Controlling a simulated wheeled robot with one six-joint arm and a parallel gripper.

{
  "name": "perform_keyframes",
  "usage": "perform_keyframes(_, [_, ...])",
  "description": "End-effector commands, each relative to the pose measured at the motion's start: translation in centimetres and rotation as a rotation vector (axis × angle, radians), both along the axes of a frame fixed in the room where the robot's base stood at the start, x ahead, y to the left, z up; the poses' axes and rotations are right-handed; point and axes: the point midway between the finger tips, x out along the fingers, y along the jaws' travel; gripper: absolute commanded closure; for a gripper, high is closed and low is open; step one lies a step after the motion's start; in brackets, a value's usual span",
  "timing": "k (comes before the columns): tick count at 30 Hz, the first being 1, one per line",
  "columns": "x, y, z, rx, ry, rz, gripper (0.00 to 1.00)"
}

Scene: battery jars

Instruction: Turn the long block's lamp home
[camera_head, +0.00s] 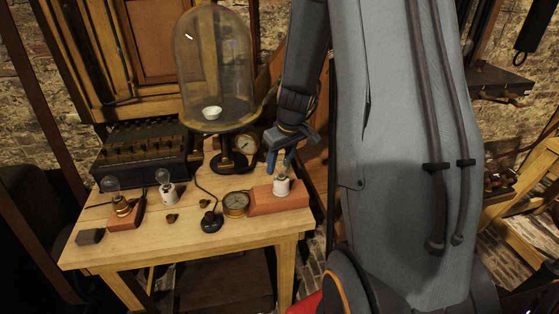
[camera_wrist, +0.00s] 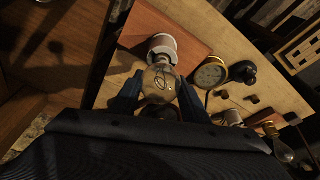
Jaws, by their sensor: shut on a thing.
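The long red-brown block (camera_head: 262,202) lies at the right front of the wooden table, and it also shows in the wrist view (camera_wrist: 198,42). A white round holder (camera_head: 282,187) stands on it. The clear glass lamp (camera_wrist: 160,80) sits at the holder's mouth, its glass end toward my wrist; how deep it is seated I cannot tell. My gripper (camera_head: 283,163) comes down from above, and its blue fingers (camera_wrist: 157,98) are closed on either side of the glass bulb. The fingers partly hide the lamp in the head view.
A brass-rimmed gauge (camera_head: 236,205) and a black push button (camera_head: 212,222) stand just left of the block. A lamp in a white holder (camera_head: 168,192) and a brass-based lamp (camera_head: 122,207) are farther left. A glass bell jar (camera_head: 214,70) rises behind.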

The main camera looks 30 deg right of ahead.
Motion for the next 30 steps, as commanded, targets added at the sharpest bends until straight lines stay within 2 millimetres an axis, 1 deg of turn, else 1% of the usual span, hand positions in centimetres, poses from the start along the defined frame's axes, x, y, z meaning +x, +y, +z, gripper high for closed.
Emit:
perform_keyframes(6, [-0.04, -0.01, 0.13, 0.0, 0.0, -0.058, 0.86])
perform_keyframes(30, [-0.02, -0.19, 0.16, -0.001, 0.0, -0.196, 0.86])
